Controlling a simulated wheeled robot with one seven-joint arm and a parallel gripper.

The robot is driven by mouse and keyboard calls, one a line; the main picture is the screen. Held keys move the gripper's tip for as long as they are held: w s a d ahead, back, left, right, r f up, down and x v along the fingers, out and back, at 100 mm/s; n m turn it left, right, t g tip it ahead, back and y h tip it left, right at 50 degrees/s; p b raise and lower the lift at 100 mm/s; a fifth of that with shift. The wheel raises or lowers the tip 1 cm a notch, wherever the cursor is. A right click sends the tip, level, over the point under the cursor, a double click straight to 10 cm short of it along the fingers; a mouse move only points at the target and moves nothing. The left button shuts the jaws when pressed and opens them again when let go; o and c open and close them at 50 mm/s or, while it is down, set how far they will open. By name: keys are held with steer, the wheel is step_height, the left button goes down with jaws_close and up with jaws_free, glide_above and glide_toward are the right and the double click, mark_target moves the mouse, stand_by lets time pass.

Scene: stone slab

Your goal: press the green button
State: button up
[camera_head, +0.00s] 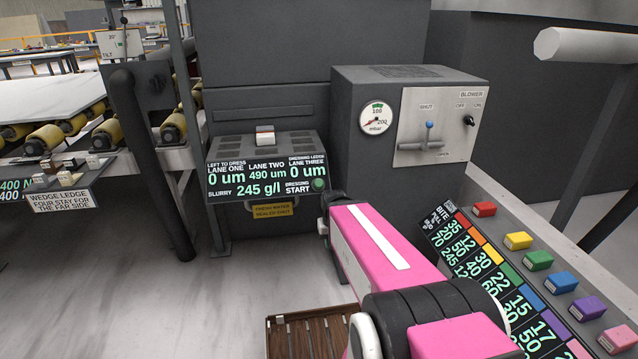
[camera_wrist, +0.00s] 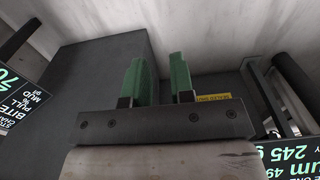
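The green button (camera_head: 319,184) is a small round button beside the words "DRESSING START", at the lower right corner of a dark display panel (camera_head: 232,176). Part of this panel also shows at the lower right of the wrist view (camera_wrist: 290,152), where the button is not seen. My gripper (camera_wrist: 159,72) has two green fingers, which stand apart with nothing between them. In the head view my pink arm reaches toward the panel from the lower right. Its far end is just below and right of the button, and the fingers are not clear there.
A grey blower box (camera_head: 435,125) with a gauge and lever stands right of the panel. A sloped board (camera_head: 460,242) with several coloured blocks is at right. A brown slatted tray (camera_head: 306,335) lies below my arm. Open floor (camera_head: 120,290) is at left.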

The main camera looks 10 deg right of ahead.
steer(key=w+r+t, duration=0.1)
steer(key=w+r, duration=0.2)
steer(key=w+r+t, duration=0.1)
steer(key=w+r, duration=0.2)
steer(key=w, duration=0.1)
steer(key=w+r+t, duration=0.1)
steer(key=w+r, duration=0.2)
steer(key=shift+w+d, duration=0.1)
steer(key=shift+w, duration=0.15)
jaws_close()
steer(key=w+r+t, duration=0.3)
steer(key=w+r, duration=0.5)
steer(key=r, duration=0.2)
steer(key=shift+r+t, duration=0.3)
steer(key=shift+r, duration=0.05)
steer(key=shift+d, duration=0.1)
